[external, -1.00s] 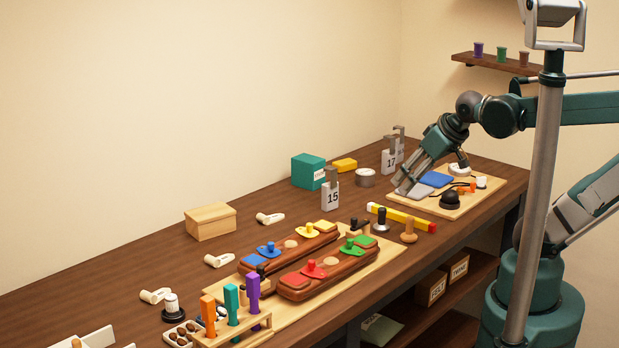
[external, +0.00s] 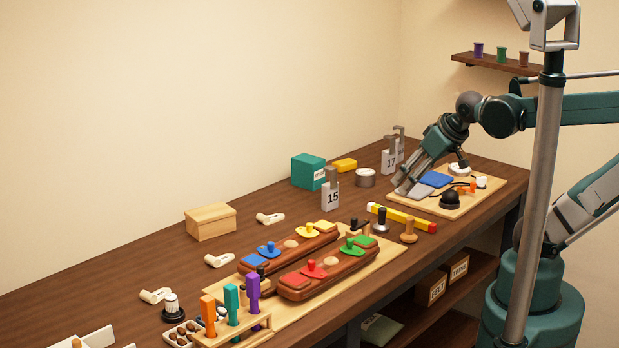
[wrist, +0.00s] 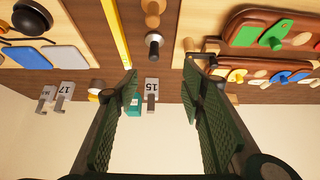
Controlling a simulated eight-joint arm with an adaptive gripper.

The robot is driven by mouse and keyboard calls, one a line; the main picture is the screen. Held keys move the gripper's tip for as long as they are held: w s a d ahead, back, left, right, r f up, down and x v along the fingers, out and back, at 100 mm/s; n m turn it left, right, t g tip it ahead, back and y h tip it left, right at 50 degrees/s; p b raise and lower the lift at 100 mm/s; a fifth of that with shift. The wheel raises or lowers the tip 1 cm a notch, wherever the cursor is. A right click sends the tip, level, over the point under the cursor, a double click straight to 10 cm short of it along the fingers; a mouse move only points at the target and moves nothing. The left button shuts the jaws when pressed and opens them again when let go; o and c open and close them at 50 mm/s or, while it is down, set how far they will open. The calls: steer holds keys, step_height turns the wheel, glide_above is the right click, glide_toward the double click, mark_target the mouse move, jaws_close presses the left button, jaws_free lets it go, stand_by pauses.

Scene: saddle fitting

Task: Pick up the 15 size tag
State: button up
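The 15 size tag (external: 331,194) is a grey block with a dark hook on top. It stands upright on the bench in front of the teal box. In the wrist view the 15 tag (wrist: 151,88) appears upside down, between my fingers in the picture but farther off, touching neither. My gripper (external: 403,186) is above the near-left edge of the right-hand board in the external view. In the wrist view my gripper (wrist: 160,75) is wide open with nothing between its green pads. The 17 tag (external: 389,161) stands farther back, with another tag (external: 400,146) behind it.
Saddle forms with coloured pieces sit on a board (external: 375,262) in front. Bare bench lies left of the tag.

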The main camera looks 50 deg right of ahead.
stand_by(0.4)
steer(key=shift+c, duration=1.2)
steer(key=shift+r, duration=0.15)
